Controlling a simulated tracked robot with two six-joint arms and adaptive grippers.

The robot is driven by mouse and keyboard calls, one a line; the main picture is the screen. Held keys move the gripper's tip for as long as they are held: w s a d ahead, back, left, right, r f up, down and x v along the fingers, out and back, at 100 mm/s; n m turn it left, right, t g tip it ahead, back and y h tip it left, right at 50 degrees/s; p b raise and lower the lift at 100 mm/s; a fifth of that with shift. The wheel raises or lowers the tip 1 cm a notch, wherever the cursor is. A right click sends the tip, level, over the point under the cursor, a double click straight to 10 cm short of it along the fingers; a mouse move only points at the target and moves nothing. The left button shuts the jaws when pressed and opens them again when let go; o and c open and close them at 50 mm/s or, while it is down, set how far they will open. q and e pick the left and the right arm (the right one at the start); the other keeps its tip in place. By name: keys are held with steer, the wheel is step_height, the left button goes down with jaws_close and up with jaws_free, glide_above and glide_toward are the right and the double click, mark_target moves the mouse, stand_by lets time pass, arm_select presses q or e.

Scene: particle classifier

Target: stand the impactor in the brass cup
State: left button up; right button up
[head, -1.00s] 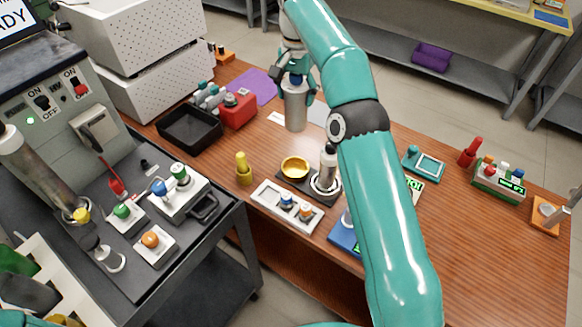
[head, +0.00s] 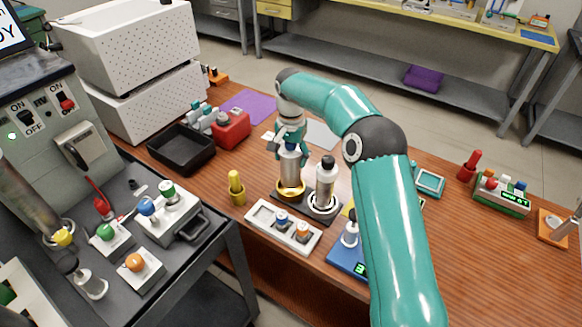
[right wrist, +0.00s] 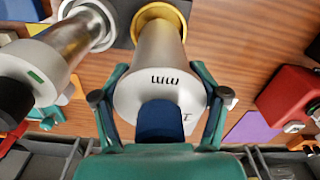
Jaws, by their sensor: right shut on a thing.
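My right gripper (head: 290,150) is shut on a silver cylinder with a blue top, the impactor (head: 290,172). It holds the cylinder upright by its upper end. The right wrist view shows the gripper (right wrist: 160,97) with a finger on each side of the cylinder (right wrist: 158,65), near its blue cap. The brass cup (head: 291,196) is directly under it, and its golden rim (right wrist: 158,10) shows around the far end in the wrist view. The lower end is at or inside the cup; I cannot tell whether it rests on the bottom. My left gripper is not in view.
A silver cylinder with a black top (head: 326,180) stands close on the right, in a pale ring on the same dark base. A yellow peg (head: 236,187) is to the left. A white tray (head: 264,220) with knobs is in front. A black tray (head: 180,160) and red box (head: 231,127) lie behind left.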

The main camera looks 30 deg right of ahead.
steer(key=shift+f, duration=1.85)
steer(key=shift+f, duration=0.15)
steer(key=o, duration=1.8)
step_height(320, 180, up, 12)
steer(key=shift+r+p, duration=0.1)
steer(key=shift+p, duration=0.4)
